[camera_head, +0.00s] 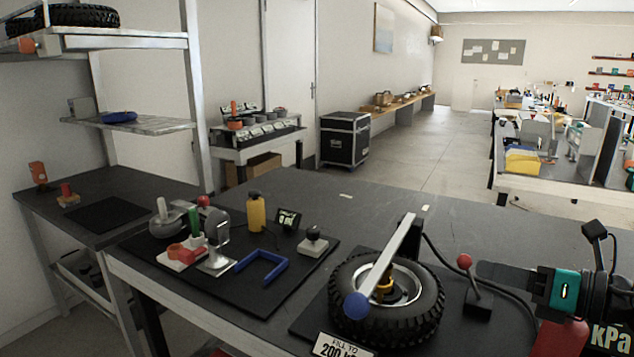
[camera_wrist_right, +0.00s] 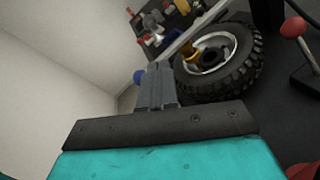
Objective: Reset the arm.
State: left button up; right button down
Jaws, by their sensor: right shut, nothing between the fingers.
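My right gripper (camera_head: 484,268) comes in from the right in the head view. It has a teal body and dark fingers that point left, with the fingertips together and nothing between them. It is above the right part of the workbench, to the right of the black tire. In the right wrist view its shut fingers (camera_wrist_right: 158,82) point away from the camera, with the tire (camera_wrist_right: 222,65) to their right. My left gripper is not in either view.
The tire (camera_head: 425,310) lies on a dark mat, with a metal bar (camera_head: 388,255) ending in a blue ball over it. A red-knobbed lever (camera_head: 465,262) stands near my right gripper. Several small tools and a yellow bottle (camera_head: 256,211) occupy the left mat. The bench's back is mostly clear.

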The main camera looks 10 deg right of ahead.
jog(key=s+f+m+h, duration=0.4)
jog(key=f+m+h, duration=0.35)
jog(key=m, duration=0.85)
jog(key=s+f+m+h, duration=0.3)
jog(key=f+m+h, duration=0.45)
jog(key=m, duration=0.75)
jog(key=s+a+f+m+g+y, duration=0.25)
jog(key=s+a+f+g, duration=0.2)
jog(key=s+a, duration=0.25)
jog(key=s+a+f+m+g+y, duration=0.25)
jog(key=s+a+f+g, duration=0.2)
jog(key=s+a, duration=0.3)
jog(key=w+a+f+t+y+p, duration=0.2)
jog(key=w+a+f+t, duration=0.1)
jog(key=w+f+t, duration=0.3)
jog(key=shift+w+f+n+t, duration=0.15)
jog(key=shift+w+n+t, duration=0.25)
jog(key=shift+w, duration=0.7)
jog(key=shift+y, duration=0.3)
